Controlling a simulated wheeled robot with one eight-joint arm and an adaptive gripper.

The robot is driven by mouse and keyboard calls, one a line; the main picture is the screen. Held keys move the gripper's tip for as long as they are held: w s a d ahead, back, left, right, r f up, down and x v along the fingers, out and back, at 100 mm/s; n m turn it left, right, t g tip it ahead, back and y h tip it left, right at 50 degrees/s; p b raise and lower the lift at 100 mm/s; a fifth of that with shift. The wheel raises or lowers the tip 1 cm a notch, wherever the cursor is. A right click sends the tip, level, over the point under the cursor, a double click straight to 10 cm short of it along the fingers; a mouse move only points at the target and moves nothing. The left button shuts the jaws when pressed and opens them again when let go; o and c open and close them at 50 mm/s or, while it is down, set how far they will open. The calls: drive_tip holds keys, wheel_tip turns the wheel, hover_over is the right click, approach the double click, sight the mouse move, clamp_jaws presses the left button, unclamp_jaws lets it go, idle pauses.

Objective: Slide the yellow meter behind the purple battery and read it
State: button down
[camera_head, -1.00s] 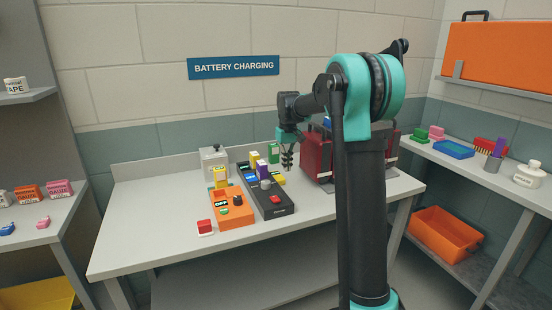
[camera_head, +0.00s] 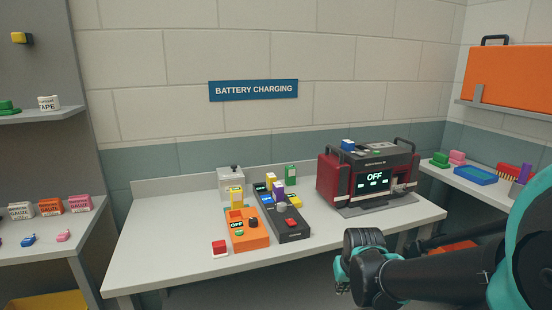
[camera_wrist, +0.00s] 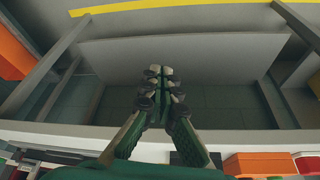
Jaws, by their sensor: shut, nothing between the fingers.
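The purple battery (camera_head: 278,187) stands upright in the black charging dock (camera_head: 291,229) on the bench. A low yellow piece with a green part (camera_head: 295,202) lies on the dock just right of it; it looks like the yellow meter, but no reading can be made out. A taller yellow block (camera_head: 270,179) stands behind and left of the purple battery. My gripper (camera_wrist: 160,76) shows in the wrist view with its fingers together and empty, over a grey panel and floor. In the head view my wrist is right of the dock and nearer the camera; the fingertips are hidden.
The bench front (camera_head: 330,232) is clear.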

drive_tip(key=shift+s+f, duration=0.3)
drive_tip(key=shift+s, duration=0.2)
drive_tip(key=c, duration=2.3)
unclamp_jaws()
